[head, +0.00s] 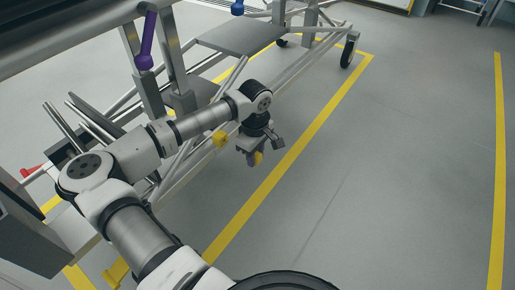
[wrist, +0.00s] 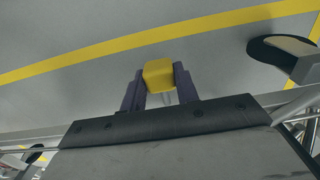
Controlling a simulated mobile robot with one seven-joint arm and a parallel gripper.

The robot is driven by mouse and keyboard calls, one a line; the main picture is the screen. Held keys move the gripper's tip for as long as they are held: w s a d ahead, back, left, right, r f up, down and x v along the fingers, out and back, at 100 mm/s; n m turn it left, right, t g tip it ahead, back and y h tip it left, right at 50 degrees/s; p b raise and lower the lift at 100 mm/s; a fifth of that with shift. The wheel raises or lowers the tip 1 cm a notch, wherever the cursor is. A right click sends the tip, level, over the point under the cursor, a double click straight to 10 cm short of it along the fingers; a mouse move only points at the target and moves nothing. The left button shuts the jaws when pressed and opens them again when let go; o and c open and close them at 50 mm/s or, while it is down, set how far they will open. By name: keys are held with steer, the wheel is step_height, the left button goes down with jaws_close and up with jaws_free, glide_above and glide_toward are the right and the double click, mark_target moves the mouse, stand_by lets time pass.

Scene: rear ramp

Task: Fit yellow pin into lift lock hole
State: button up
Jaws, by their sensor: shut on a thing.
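My gripper (head: 255,160) is shut on the yellow pin (head: 259,158), beside the metal lift frame and above the grey floor. In the wrist view, the pin's yellow block head (wrist: 158,73) sits between the two dark fingers of my gripper (wrist: 159,88). A short pale shaft shows below the head there. Another yellow piece (head: 221,139) is on the frame just left of my gripper in the head view; I cannot tell what it is. The lift lock hole cannot be made out in either view.
The metal frame (head: 240,75) with rails and a caster wheel (head: 349,50) runs along the left and back. A purple handle (head: 147,40) stands on a post. Yellow floor lines (head: 290,155) mark the floor. Open floor (head: 410,170) lies to the right.

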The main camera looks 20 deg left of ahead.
steer(key=shift+s, duration=0.1)
steer(key=shift+w+a, duration=0.35)
steer(key=shift+a, duration=0.55)
steer(key=shift+w+a, duration=0.3)
steer(key=shift+a, duration=0.55)
steer(key=shift+w+a, duration=0.35)
steer(key=shift+a, duration=0.55)
steer(key=shift+w+a, duration=0.25)
steer(key=shift+a, duration=0.45)
steer(key=shift+w+a, duration=0.25)
steer(key=shift+a, duration=0.4)
steer(key=shift+w+a, duration=0.25)
steer(key=shift+a, duration=0.45)
steer(key=o, duration=1.1)
steer(key=shift+c, duration=0.2)
